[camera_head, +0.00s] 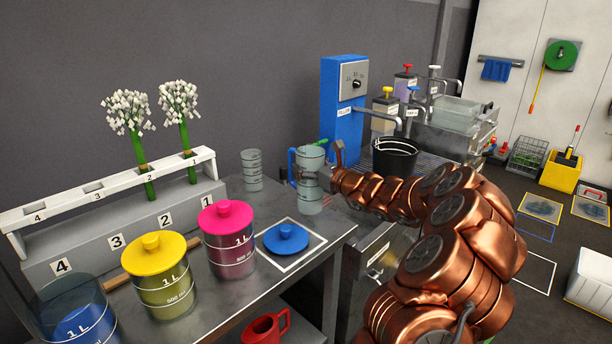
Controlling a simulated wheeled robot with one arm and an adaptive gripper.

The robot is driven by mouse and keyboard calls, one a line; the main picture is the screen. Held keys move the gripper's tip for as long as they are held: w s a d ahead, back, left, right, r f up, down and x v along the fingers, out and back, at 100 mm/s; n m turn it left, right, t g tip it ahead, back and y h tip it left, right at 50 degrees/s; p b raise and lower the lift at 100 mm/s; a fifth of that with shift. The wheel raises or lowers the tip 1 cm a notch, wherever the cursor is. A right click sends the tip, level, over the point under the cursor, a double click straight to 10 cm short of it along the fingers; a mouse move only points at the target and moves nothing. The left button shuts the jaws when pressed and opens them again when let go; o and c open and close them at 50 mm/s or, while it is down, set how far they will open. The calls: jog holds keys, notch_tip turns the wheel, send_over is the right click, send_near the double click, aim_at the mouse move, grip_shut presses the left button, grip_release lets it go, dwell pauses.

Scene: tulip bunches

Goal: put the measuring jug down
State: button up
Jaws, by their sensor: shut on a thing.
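The measuring jug (311,203) is clear, with a blue handle on its left side. It stands upright at the back right of the grey bench (262,206). My gripper (318,173), at the end of the copper arm, reaches in from the right and is shut on the jug. The fingers and arm end hide part of the jug's middle and right side. I cannot tell whether its base touches the bench top.
A clear beaker (252,170) stands left of the jug. Pink (228,240) and yellow-lidded (163,275) canisters and a blue lid (286,238) are in front. A black bucket (395,157) stands by the blue dispenser (343,105). A numbered rack (120,225) holds two white tulip bunches.

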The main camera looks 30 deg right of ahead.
jog(key=shift+w+f, duration=0.2)
jog(key=shift+d+f, duration=0.1)
jog(key=shift+f, duration=1.5)
jog(key=o, duration=1.7)
jog(key=shift+o, duration=0.2)
jog(key=v, duration=1.2)
jog(key=shift+r, duration=0.1)
